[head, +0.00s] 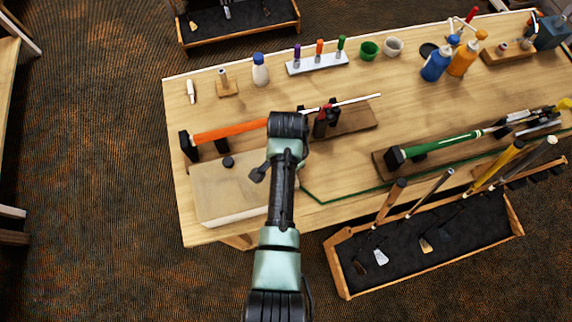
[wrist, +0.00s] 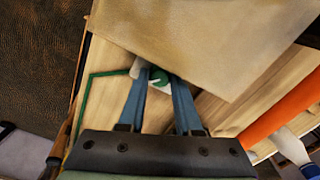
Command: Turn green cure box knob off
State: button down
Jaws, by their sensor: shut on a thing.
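The green knob (wrist: 158,78) shows in the wrist view, close against the edge of a pale wooden box (wrist: 205,40), with a white mark on its face. My gripper (wrist: 159,84) is shut on the knob, a blue finger on either side of it. A small pale piece is beside the knob, partly hidden by the left finger. In the head view the box (head: 235,188) sits at the table's front left corner. My arm covers its right side there, and the knob and fingertips are hidden.
An orange-gripped club (head: 230,131) lies in supports just behind the box. A green-gripped club (head: 440,146) lies to the right on the table (head: 210,105). Bottles, cups and markers line the back. A club rack (head: 345,270) stands at the table's front right.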

jog(key=c, duration=0.6)
grip_release()
jog(key=shift+r, duration=0.1)
notch_tip(320, 180, up, 13)
jog(key=b, duration=0.1)
